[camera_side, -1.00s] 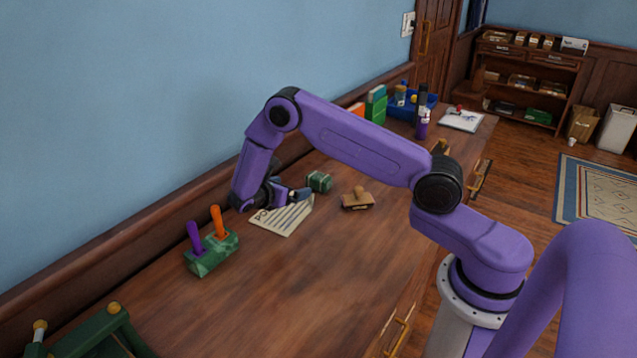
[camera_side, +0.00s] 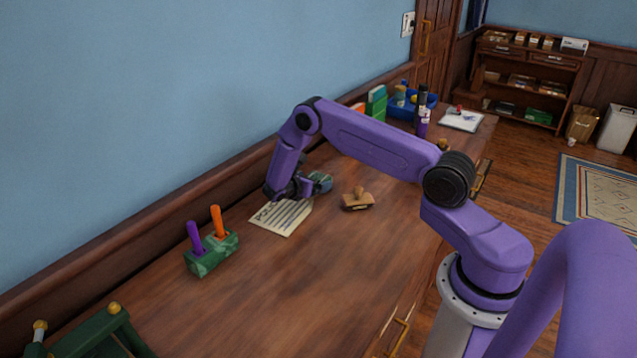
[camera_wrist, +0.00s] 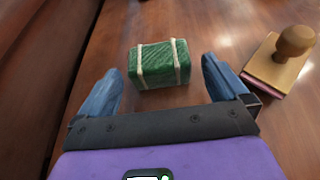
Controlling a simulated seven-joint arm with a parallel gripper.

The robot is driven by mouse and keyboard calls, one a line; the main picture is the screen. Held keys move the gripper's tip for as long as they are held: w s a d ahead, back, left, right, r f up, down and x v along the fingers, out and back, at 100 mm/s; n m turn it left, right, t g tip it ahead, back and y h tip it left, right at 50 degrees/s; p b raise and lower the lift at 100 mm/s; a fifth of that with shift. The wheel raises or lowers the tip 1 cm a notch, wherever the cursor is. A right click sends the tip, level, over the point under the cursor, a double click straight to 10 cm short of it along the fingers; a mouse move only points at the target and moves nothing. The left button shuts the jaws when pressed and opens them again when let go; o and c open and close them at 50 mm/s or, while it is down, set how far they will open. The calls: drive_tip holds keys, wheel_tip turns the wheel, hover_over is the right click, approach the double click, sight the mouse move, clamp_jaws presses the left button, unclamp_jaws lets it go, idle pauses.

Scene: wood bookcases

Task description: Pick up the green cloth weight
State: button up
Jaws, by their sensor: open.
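The green cloth weight (camera_wrist: 160,64) is a small green block with two pale bands around it, lying on the wooden desk. In the wrist view it is ahead of my gripper (camera_wrist: 163,88), centred between the two blue fingers, its near edge about level with their tips. The fingers are apart, with a gap on each side of the weight, and do not appear to touch it. In the side view the weight (camera_side: 321,182) is partly hidden behind my gripper (camera_side: 308,188), which is low over the desk.
A wooden stamp (camera_wrist: 281,60) lies right of the weight, close to the right finger. A lined paper sheet (camera_side: 281,216) lies under the wrist. A green pen holder (camera_side: 211,254) stands to the left. The wall (camera_side: 130,110) runs behind. The front desk middle is clear.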

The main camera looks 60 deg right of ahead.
sight(317, 178)
drive_tip(key=shift+x, duration=2.2)
drive_tip(key=shift+w+r, duration=0.1)
drive_tip(key=c, duration=1.2)
drive_tip(key=shift+r, duration=0.15)
